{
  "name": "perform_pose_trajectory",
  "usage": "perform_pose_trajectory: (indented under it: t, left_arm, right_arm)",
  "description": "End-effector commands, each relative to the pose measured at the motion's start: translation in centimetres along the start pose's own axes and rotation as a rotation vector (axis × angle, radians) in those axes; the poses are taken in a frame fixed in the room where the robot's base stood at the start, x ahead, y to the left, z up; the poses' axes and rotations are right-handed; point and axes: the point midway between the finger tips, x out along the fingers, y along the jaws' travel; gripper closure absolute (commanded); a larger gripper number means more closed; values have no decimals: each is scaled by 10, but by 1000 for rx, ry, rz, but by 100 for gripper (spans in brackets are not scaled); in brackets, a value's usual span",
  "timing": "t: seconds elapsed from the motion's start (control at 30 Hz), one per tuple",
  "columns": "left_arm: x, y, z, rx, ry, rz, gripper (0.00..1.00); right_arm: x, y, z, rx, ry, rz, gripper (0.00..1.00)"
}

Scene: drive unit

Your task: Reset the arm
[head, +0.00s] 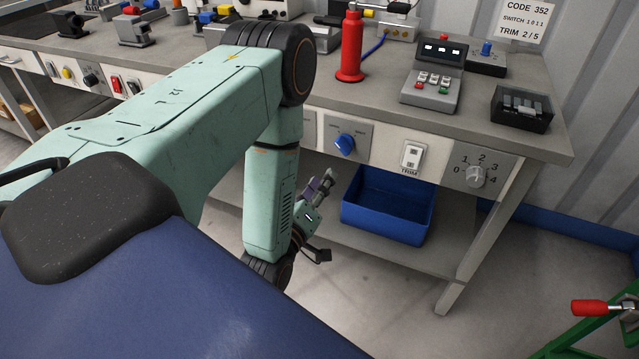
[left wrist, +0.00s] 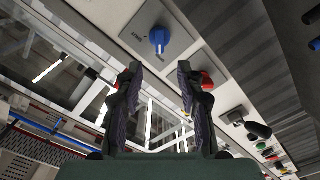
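My left arm comes in from the left in the head view, bends at the elbow above the workbench edge and hangs down in front of the bench. My left gripper (head: 323,183) is low beside the forearm, partly hidden by it, in front of the bench's lower shelf. In the left wrist view both fingers of the left gripper (left wrist: 158,68) stand well apart with nothing between them, so it is open and empty. A blue knob (left wrist: 159,40) on the bench front shows beyond the fingertips, apart from them. My right gripper is in neither view.
The workbench (head: 545,135) carries a red bottle (head: 351,50) and a grey control box (head: 431,92). Its front has a blue knob (head: 345,144), a TRIM switch (head: 412,156) and a numbered dial (head: 475,177). A blue bin (head: 390,207) sits on the lower shelf, right of the gripper.

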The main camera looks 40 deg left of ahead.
Motion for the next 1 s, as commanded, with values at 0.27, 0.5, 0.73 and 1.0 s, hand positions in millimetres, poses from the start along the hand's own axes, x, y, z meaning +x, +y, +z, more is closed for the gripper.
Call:
perform_pose_trajectory:
  t: [0.27, 0.5, 0.73, 1.0]
  left_arm:
    - [0, 0, 0, 0, 0, 0, 62]
    - [0, -4, 5, 43, -23, -20, 62]
    - [-34, -55, 63, 273, -349, -244, 62]
    - [-145, -91, 128, 543, -933, -427, 62]
  right_arm:
    - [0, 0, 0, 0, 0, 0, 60]
    - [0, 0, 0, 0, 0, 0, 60]
    - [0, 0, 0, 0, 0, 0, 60]
    - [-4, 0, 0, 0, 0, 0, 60]
